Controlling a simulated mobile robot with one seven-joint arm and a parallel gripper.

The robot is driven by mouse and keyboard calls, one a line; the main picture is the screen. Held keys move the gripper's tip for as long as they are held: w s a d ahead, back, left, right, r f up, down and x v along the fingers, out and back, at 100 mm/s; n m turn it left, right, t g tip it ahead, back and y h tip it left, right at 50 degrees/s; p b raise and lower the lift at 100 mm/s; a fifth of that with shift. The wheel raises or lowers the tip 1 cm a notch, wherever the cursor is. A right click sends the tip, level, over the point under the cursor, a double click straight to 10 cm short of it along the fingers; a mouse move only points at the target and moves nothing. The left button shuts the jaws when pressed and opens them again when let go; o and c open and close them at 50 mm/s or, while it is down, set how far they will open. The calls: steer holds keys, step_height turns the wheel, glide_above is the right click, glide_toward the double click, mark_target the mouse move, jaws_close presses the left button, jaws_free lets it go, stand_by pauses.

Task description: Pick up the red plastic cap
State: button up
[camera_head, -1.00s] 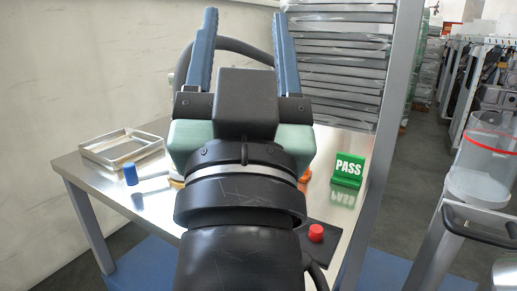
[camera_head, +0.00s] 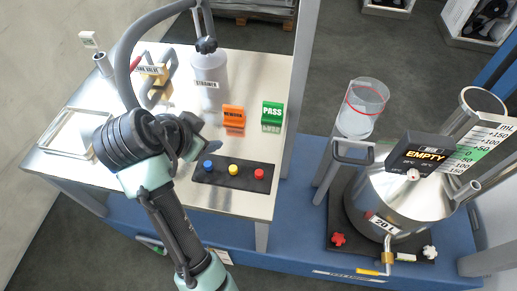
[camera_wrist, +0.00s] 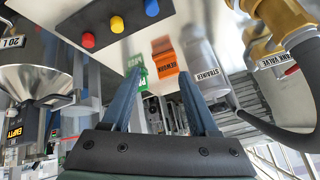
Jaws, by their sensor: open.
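The red plastic cap (camera_head: 259,173) sits at the right end of a black plate (camera_head: 212,173) near the table's front edge. A yellow cap (camera_head: 233,170) and a blue cap (camera_head: 208,164) stand to its left on the plate. In the wrist view the red cap (camera_wrist: 88,40) is at upper left, outside the space between the jaws. My gripper (camera_wrist: 160,74) is open and empty, its two blue fingers apart. In the head view my gripper (camera_head: 198,138) is left of the red cap and apart from it; its fingers are partly hidden by my wrist.
Behind the plate stand an orange sign (camera_head: 233,116), a green PASS sign (camera_head: 272,112) and a STRAINER bottle (camera_head: 210,80). A metal tray (camera_head: 68,133) lies at left. A steel vessel (camera_head: 400,205) with an EMPTY display (camera_head: 424,155) stands right of the table.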

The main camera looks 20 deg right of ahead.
steer(key=s+r+m+g+p, duration=0.1)
steer(key=s+m+g+p, duration=0.2)
steer(key=s+g+p, duration=0.25)
glide_toward(258, 173)
step_height(258, 173, down, 3)
steer(key=shift+f+t+h, duration=0.25)
steer(key=shift+t+h, duration=0.1)
steer(key=shift+h, duration=0.05)
steer(key=x, duration=0.2)
steer(key=p+x, duration=0.1)
steer(key=x, duration=0.1)
steer(key=shift+s+d+r, duration=0.1)
steer(key=shift+s+d, duration=0.05)
steer(key=shift+d, duration=0.3)
steer(key=shift+d+f, duration=0.2)
steer(key=shift+f, duration=0.2)
jaws_close()
